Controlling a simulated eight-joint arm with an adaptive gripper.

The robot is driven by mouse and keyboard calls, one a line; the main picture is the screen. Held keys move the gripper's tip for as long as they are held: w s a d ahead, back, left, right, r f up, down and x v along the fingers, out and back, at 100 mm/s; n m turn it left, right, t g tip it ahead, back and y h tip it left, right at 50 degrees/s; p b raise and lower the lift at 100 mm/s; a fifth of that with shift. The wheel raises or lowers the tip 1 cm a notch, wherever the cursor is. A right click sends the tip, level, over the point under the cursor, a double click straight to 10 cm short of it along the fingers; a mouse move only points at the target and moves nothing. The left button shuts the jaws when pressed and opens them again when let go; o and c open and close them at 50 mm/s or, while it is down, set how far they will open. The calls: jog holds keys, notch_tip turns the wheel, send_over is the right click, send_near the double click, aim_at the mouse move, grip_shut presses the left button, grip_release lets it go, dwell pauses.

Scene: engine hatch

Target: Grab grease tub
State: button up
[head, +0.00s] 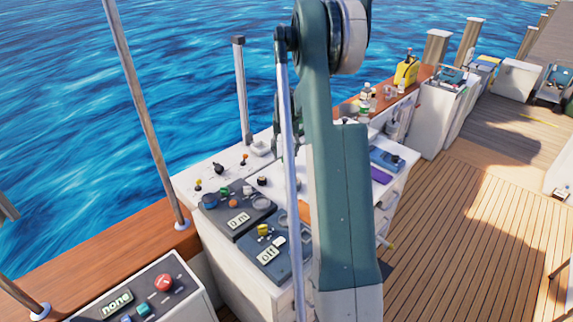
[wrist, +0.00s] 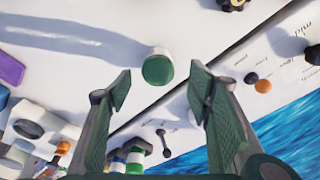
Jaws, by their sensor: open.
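A small white tub with a round dark green lid (wrist: 158,69) stands on the white counter top in the wrist view; I take it for the grease tub, though no label can be read. My gripper (wrist: 160,92) is open and empty. Its two green fingers point toward the tub, with the lid seen in the gap between the fingertips. No contact shows. In the head view my own arm hides the tub and most of the gripper.
In the wrist view, bottles (wrist: 128,158) stand below the tub, and a purple item (wrist: 10,68) lies at left. Orange and black knobs (wrist: 262,86) are at right. In the head view, control panels (head: 240,213) cover the near counter; water lies beyond.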

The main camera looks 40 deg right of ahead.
aim_at(287, 159)
jog(key=shift+w+d+f, duration=0.1)
jog(key=shift+f, duration=1.05)
jog(key=shift+f, duration=0.15)
jog(key=shift+w+d+f, duration=0.1)
jog(key=shift+d+f, duration=0.1)
jog(key=shift+f, duration=1.05)
jog(key=shift+w+d+f, duration=0.1)
jog(key=shift+d+f, duration=0.05)
jog(key=shift+f, duration=1.05)
jog(key=c, duration=1.1)
jog(key=shift+r, duration=0.2)
jog(key=shift+r, duration=4.8)
